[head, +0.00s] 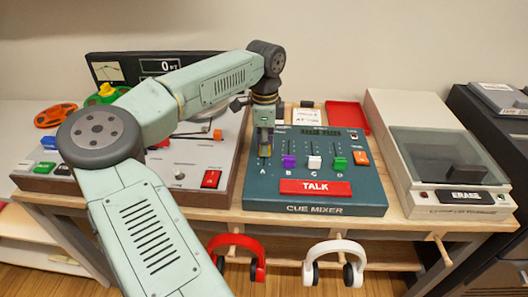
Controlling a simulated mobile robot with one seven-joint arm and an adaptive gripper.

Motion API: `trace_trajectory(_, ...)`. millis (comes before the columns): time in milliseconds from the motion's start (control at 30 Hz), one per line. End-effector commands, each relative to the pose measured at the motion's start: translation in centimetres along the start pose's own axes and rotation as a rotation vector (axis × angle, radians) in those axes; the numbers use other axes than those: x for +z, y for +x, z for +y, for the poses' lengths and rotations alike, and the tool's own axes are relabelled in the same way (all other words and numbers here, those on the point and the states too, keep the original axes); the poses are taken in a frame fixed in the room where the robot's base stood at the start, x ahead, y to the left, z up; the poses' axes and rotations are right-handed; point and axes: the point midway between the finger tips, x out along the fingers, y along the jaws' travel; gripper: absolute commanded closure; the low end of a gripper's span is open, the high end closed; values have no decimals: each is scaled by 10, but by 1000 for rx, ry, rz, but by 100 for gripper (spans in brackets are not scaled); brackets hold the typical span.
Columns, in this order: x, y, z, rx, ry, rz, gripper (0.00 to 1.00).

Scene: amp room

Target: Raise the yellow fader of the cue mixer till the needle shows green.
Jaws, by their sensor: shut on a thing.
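The cue mixer (262,195) is a dark teal box on the wooden bench, with a row of faders. My gripper (265,150) points down at its leftmost channel and is shut on the yellow fader, which the fingers hide almost wholly. The purple (289,161), white (314,162) and green (340,163) faders stand to the right of it. A pale needle meter (108,71) is on the black panel at the back left. Its needle and any green zone are too small to read.
A red TALK bar (315,187) and an orange button (361,158) are on the mixer. A tape machine (205,160) is close on the left, an ERASE unit (450,160) on the right. Red headphones (237,250) and white headphones (335,256) hang below the bench edge.

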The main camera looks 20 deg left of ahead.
Motion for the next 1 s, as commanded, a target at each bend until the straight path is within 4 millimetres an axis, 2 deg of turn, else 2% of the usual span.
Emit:
trace_trajectory(100,-1,0,-10,-2,0,1,100)
trace_trajectory(400,0,0,-12,-2,-1,0,100)
trace_trajectory(433,0,0,-12,-2,-1,0,84)
trace_trajectory(700,0,0,-11,-2,0,0,66)
trace_trajectory(1000,0,-1,-11,-2,0,0,65)
